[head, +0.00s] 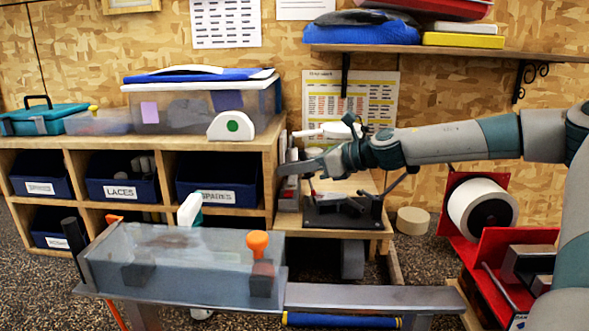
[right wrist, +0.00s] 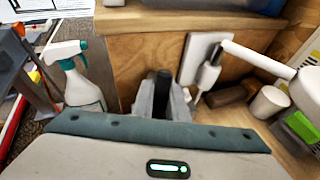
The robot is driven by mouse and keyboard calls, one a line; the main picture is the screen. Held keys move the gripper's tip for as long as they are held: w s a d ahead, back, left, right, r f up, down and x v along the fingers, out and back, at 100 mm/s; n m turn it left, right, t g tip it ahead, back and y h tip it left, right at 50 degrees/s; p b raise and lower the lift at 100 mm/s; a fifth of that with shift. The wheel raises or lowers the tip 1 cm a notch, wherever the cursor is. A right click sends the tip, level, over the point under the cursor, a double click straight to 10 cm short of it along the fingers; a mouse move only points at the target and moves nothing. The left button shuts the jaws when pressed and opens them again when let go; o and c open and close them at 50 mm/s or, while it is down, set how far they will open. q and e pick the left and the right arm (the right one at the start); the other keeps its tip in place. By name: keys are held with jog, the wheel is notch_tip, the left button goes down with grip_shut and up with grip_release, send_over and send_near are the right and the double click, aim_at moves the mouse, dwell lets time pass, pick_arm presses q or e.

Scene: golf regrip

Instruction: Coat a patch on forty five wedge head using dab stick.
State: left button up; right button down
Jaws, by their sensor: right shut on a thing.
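My right gripper (head: 292,168) reaches in from the right in the head view, above the small wooden stand beside the cubby shelf. In the right wrist view the gripper (right wrist: 163,105) is shut on a dark stick-like thing (right wrist: 163,88) between its grey fingers. Its far end is hidden, and I cannot tell whether it is the dab stick. I cannot make out a wedge head for certain in either view. My left gripper is not in view.
A clear-sided box (head: 180,245) and an orange knob (head: 257,242) are on the front bench. A white spray bottle (right wrist: 80,82) stands left of the gripper. A white jointed device (head: 335,130) is close by the gripper. Red stands (head: 470,245) are at right.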

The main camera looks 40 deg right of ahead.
jog(key=shift+a+r, duration=0.1)
jog(key=shift+r, duration=0.05)
jog(key=shift+b, duration=0.4)
jog(key=shift+r, duration=0.15)
